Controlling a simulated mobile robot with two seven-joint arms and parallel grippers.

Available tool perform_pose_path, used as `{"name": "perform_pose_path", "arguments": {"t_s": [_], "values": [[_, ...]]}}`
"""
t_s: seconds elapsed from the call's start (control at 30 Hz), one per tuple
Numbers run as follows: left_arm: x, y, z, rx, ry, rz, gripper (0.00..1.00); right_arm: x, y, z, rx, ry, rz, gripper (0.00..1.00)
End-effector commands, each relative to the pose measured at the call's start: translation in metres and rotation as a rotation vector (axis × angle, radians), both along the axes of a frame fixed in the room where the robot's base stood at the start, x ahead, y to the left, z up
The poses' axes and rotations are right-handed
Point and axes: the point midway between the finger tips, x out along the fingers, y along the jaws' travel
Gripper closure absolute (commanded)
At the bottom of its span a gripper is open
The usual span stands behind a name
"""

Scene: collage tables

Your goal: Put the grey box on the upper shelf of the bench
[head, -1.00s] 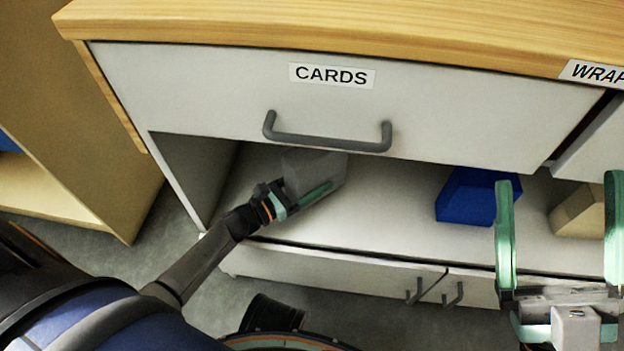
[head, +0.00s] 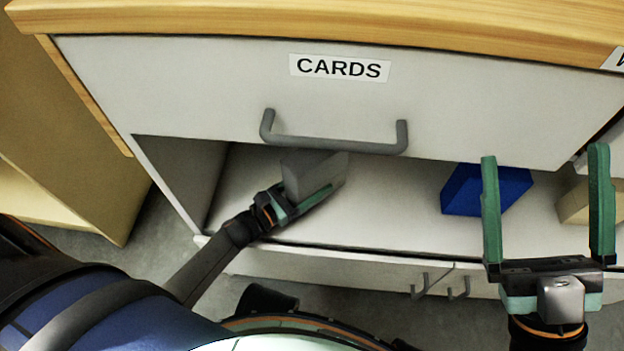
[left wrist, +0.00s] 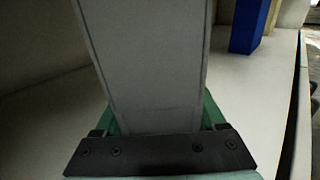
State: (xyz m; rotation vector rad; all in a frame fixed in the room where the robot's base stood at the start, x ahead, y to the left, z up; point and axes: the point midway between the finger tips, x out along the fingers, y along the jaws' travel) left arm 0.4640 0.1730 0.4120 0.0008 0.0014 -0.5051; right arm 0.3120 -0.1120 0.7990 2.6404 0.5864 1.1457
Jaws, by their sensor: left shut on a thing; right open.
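The grey box (head: 312,174) is in the open shelf space under the CARDS drawer, partly hidden by the drawer handle and my left gripper. My left gripper (head: 306,200) is shut on it. In the left wrist view the grey box (left wrist: 146,65) stands between the fingers and fills the middle. The shelf (head: 385,205) of the bench lies under it; I cannot tell whether the box touches the shelf. My right gripper (head: 546,195) is open and empty, in front of the bench at the right.
A blue box (head: 485,190) and a tan box (head: 575,204) stand on the same shelf to the right. The CARDS drawer (head: 220,95) with its grey handle (head: 335,145) overhangs the shelf. The shelf between grey and blue boxes is clear.

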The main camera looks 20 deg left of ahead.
Motion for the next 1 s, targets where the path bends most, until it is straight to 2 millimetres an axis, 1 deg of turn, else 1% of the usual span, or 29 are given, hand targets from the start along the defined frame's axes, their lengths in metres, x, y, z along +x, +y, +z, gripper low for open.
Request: {"name": "perform_pose_path", "arguments": {"t_s": [0.1, 0.13, 0.33, 0.37, 0.7, 0.77, 0.87, 1.0], "values": [[0.001, 0.000, -0.001, -0.002, -0.004, 0.000, 0.95, 0.000, 0.000, 0.000, -0.001, 0.000, -0.001, 0.00], [0.000, 0.000, -0.003, 0.000, 0.000, 0.000, 0.26, 0.000, 0.000, 0.000, -0.001, 0.000, -0.001, 0.00], [0.000, 0.000, -0.003, 0.001, 0.000, 0.000, 0.03, 0.000, 0.000, 0.000, -0.003, -0.001, 0.000, 0.00], [0.000, 0.000, -0.003, 0.001, 0.000, 0.000, 0.00, 0.000, 0.000, 0.000, -0.003, -0.001, -0.001, 0.00], [-0.002, 0.001, 0.000, 0.001, 0.002, 0.000, 0.00, 0.000, 0.000, 0.001, -0.009, -0.002, 0.001, 0.00], [-0.010, 0.006, 0.000, 0.001, 0.004, 0.001, 0.00, 0.000, -0.001, 0.003, -0.008, -0.002, 0.001, 0.00], [-0.026, 0.015, 0.001, 0.002, 0.005, 0.001, 0.00, 0.000, -0.001, 0.008, -0.003, -0.002, 0.003, 0.00], [-0.054, 0.030, 0.001, 0.002, 0.004, 0.001, 0.00, 0.000, -0.002, 0.015, 0.004, -0.002, 0.005, 0.00]]}}
